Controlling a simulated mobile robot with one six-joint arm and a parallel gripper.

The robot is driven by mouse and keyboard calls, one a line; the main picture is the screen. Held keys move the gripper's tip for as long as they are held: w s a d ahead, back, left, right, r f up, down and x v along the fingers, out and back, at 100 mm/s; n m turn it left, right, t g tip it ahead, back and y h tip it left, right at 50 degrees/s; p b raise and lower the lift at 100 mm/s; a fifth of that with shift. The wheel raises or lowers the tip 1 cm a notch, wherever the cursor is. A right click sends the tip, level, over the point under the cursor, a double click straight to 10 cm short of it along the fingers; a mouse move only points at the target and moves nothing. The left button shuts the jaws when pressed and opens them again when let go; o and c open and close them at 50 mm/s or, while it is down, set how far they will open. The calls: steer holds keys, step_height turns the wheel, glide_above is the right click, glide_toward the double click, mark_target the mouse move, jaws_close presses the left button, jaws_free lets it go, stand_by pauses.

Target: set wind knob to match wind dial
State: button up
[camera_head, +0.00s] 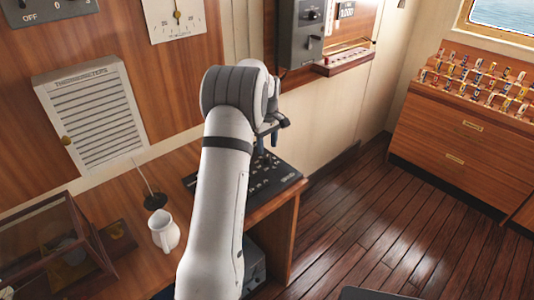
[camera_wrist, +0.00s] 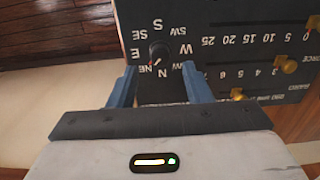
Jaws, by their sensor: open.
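The wind knob (camera_wrist: 159,51) is a small dark knob in a ring of compass letters, upside down in the wrist view. A faint mark on it seems to point toward NE or N; I cannot tell exactly. It sits on a black panel (camera_wrist: 222,22), which also shows on the desk in the head view (camera_head: 284,178). My gripper (camera_wrist: 159,68) is open, its blue fingers apart on either side of the knob's lower side, not closed on it. In the head view my gripper (camera_head: 270,135) is above the panel, partly hidden by my arm. I cannot identify the wind dial.
The panel also has sliders with brass knobs (camera_wrist: 288,64). A white jug (camera_head: 165,232), a glass-sided wooden case (camera_head: 45,255) and a louvred thermometer box (camera_head: 92,115) are at left. A scale with a pointer (camera_head: 176,20) hangs above. Open floor (camera_head: 400,220) lies right.

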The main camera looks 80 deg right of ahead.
mark_target(267, 157)
steer(key=shift+f+p, duration=0.3)
steer(key=shift+f, duration=1.95)
steer(key=shift+c, duration=0.4)
jaws_close()
